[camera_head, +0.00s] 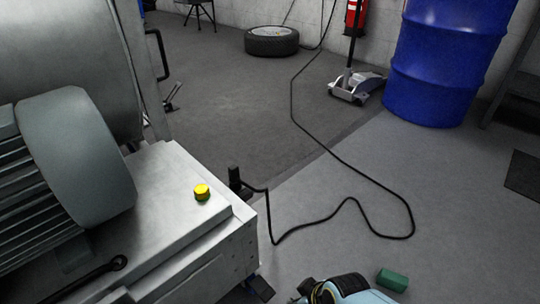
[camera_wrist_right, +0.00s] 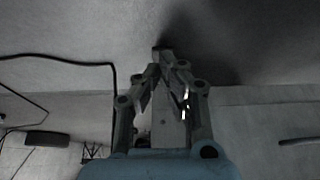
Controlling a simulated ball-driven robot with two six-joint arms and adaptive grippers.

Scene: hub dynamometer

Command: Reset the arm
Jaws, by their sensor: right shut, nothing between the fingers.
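My right gripper (camera_wrist_right: 163,55) is shut and empty in the right wrist view, its fingertips together in front of a plain grey surface. In the head view a light blue part of my arm shows at the bottom edge; no fingers can be made out there. My left gripper is not in view. The grey machine bench (camera_head: 170,240) with a large motor (camera_head: 75,165) fills the left of the head view. A small yellow knob (camera_head: 201,192) sits on top of the bench near its right edge.
A black cable (camera_head: 345,160) winds across the floor. A small green block (camera_head: 392,280) lies at the bottom right. A blue drum (camera_head: 445,60), a floor jack (camera_head: 355,85) and a tire (camera_head: 271,41) stand at the back. The floor at centre right is mostly clear.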

